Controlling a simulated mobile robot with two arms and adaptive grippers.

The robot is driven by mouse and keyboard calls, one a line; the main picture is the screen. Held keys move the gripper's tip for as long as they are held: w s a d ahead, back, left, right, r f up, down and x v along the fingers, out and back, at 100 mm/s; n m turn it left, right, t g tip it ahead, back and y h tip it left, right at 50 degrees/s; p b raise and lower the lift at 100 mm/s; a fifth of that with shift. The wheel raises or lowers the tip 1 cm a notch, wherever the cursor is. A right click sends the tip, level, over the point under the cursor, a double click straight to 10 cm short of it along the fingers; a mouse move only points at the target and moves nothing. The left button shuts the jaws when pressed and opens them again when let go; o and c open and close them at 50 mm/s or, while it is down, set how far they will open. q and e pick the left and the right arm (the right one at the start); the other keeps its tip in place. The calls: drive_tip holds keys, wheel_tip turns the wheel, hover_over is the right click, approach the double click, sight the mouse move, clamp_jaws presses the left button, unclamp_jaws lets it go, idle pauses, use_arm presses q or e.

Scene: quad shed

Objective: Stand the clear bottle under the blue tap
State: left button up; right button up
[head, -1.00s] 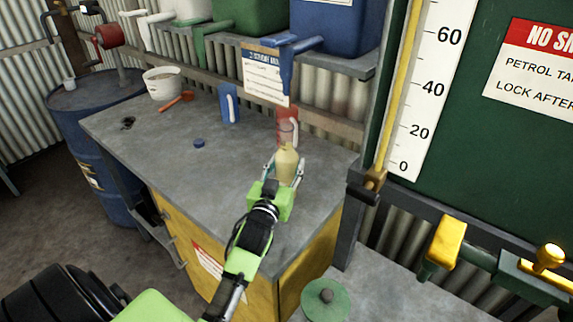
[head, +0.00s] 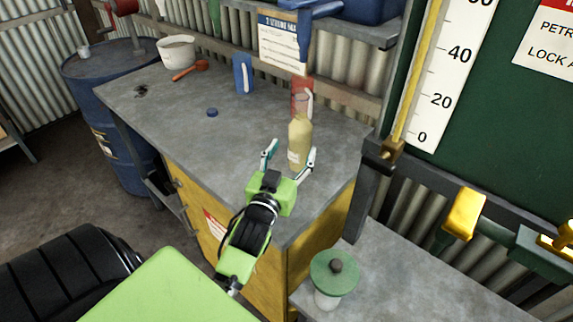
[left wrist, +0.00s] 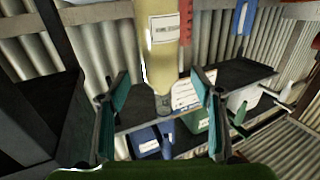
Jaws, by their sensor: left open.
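The clear bottle (head: 299,145) holds pale yellow liquid and stands upright on the grey bench top, near its right end. The blue tap (head: 304,35) hangs from the blue container at the shelf, above and behind the bottle in the head view. My left gripper (head: 290,157) is open on the near side of the bottle, its fingers spread wide and apart from it. The left wrist view shows the bottle (left wrist: 165,45) upside down beyond the open fingers, with its label and neck visible. My right gripper is not in view.
A blue cap (head: 212,113), red scoop (head: 190,70) and white bucket (head: 177,52) are on the bench. A green-lidded jar (head: 335,272) stands front right. The bench middle is mostly clear.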

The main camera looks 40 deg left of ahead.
use_arm(q)
drive_tip(key=shift+b+v, duration=0.3)
drive_tip(key=shift+v, duration=1.95)
